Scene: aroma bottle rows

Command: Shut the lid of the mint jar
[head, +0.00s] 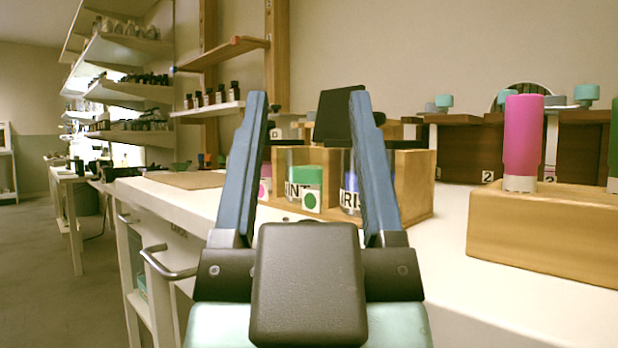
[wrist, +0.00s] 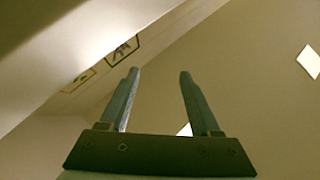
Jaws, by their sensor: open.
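My gripper (head: 307,97) is open and empty, its two blue fingers pointing up in the head view's foreground. It also shows open in the wrist view (wrist: 159,72), against wall and ceiling. A black lid (head: 338,114) stands raised and tilted above the rack. It looks like the mint jar's lid, but its hinge is not clear.
The iris jar (head: 349,185) stands right of the mint jar, partly behind my right finger. The wooden rack (head: 414,185) sits on a white counter (head: 440,250). A wooden block (head: 540,235) holding a pink bottle (head: 523,135) stands at right. The counter between rack and block is clear.

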